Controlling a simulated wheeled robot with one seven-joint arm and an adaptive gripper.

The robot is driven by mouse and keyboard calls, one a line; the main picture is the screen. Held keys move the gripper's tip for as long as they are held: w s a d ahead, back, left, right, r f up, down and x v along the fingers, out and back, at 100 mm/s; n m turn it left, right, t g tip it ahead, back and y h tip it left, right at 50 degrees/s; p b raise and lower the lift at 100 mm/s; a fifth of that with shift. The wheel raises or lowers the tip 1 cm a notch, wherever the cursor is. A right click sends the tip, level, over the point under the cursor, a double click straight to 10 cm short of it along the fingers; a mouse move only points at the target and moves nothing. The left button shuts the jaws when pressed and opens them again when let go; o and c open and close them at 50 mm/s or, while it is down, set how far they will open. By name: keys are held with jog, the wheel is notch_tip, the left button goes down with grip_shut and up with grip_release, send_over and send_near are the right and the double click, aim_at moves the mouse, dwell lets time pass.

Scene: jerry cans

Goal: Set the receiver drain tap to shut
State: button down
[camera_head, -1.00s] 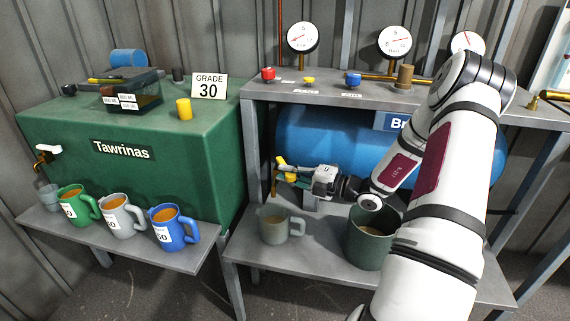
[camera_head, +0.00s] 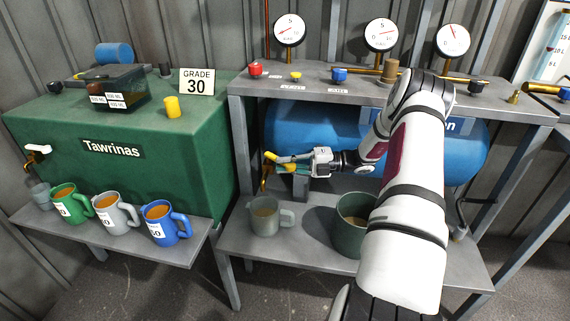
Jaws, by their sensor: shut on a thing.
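The receiver is the blue cylindrical tank (camera_head: 292,130) under the right bench top. Its drain tap (camera_head: 270,156) has a yellow handle and a brass spout at the tank's left end, above a grey-green mug (camera_head: 265,214). My gripper (camera_head: 286,159) reaches in from the right, roughly level, and is shut on the tap's yellow handle. The fingers cover part of the handle, so its exact angle is hard to tell. My arm hides much of the tank's right part.
A dark green pot (camera_head: 350,226) stands on the lower shelf (camera_head: 300,262) below my arm. Red, yellow and blue knobs and several gauges (camera_head: 381,35) line the bench top (camera_head: 310,88). A green tank (camera_head: 90,175) with several filled mugs in front stands at left.

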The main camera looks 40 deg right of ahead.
jog(key=shift+f, duration=0.1)
jog(key=c, duration=1.6)
grip_release()
